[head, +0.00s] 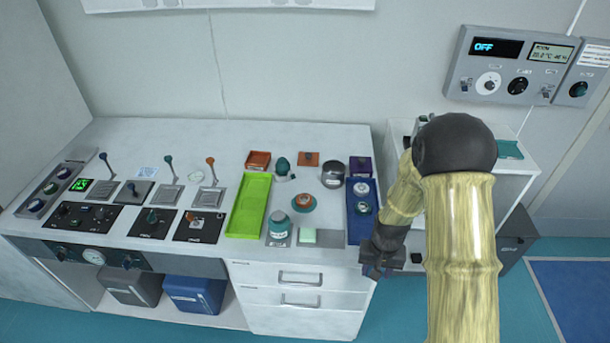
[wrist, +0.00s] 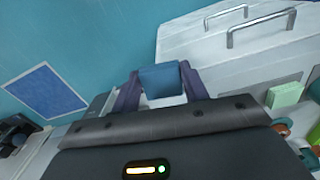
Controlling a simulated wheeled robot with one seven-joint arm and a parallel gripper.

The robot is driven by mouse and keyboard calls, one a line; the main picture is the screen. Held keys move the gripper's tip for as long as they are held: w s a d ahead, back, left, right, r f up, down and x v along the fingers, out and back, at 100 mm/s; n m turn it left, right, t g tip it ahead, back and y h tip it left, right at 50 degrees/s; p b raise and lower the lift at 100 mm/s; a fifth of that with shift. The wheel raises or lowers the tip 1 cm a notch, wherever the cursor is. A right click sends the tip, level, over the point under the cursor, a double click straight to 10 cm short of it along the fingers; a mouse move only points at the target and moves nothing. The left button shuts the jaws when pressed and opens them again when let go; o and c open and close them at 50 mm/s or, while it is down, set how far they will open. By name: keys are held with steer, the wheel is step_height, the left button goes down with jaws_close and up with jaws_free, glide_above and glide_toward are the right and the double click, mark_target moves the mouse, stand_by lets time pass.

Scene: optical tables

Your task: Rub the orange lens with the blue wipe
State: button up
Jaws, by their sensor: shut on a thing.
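My gripper (wrist: 160,88) is shut on a blue wipe (wrist: 160,79), a folded block between the two fingers in the wrist view. In the head view my gripper (head: 377,268) hangs beyond the right front corner of the table, above the floor; I cannot make out the wipe there. A round orange-rimmed piece (head: 303,202), which looks like the orange lens, lies on the table right of the green tray, up and left of my gripper and apart from it. In the wrist view an orange piece (wrist: 281,128) shows at the lower right, partly cut off by my gripper.
A pale green block (head: 308,236) sits on a grey pad near the front edge. A teal-topped jar (head: 278,224) stands left of it. A blue tray (head: 361,233) with round pieces lies at the right edge. A long green tray (head: 248,207) and lever panels fill the left.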

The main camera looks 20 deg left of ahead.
steer(key=w+d+f, duration=0.1)
steer(key=d+f, duration=0.2)
steer(key=d, duration=0.3)
steer(key=w+d+f+m, duration=0.1)
steer(key=w+d+f, duration=0.1)
steer(key=d, duration=0.4)
steer(key=shift+f, duration=0.6)
steer(key=shift+a, duration=0.1)
